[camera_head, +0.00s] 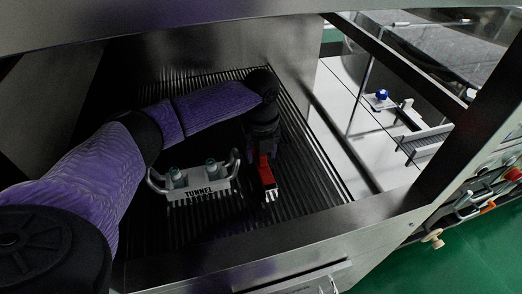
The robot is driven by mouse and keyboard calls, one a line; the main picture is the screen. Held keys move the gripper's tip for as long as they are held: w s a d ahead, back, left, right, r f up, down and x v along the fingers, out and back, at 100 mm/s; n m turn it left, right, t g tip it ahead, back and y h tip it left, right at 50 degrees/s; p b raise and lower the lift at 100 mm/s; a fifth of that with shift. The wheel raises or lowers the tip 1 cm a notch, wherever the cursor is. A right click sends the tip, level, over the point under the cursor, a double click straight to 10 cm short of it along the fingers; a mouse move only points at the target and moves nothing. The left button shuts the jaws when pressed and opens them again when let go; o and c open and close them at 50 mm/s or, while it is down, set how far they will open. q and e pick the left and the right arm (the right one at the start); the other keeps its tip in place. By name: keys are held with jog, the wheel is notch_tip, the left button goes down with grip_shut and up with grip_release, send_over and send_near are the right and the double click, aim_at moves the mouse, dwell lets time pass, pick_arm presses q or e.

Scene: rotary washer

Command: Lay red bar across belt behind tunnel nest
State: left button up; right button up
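The tunnel nest (205,190) is a light metal holder lettered TUNNEL, with a curved handle at each end and small glassy vessels in it. It stands on the dark ribbed belt (315,185) inside the metal chamber. My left arm, in a purple sleeve, reaches over the nest from the left. My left gripper (265,158) points down just right of the nest. The red bar (265,172) shows at its fingertips, close to the nest's right handle. The fingers are dark and partly hidden, so I cannot tell whether they grip the bar. My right gripper is not in view.
Metal walls and a front frame edge (290,232) enclose the belt. Bare belt lies right of the gripper. Outside, at right, a white surface (370,145) carries a blue-topped item (382,95) and a slotted rack (425,140). The green floor (450,262) is at lower right.

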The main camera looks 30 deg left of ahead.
pick_arm(q)
notch_tip(320, 180, up, 12)
jog(key=p, duration=0.3)
jog(key=shift+r+p, duration=0.15)
jog(key=shift+p, duration=0.2)
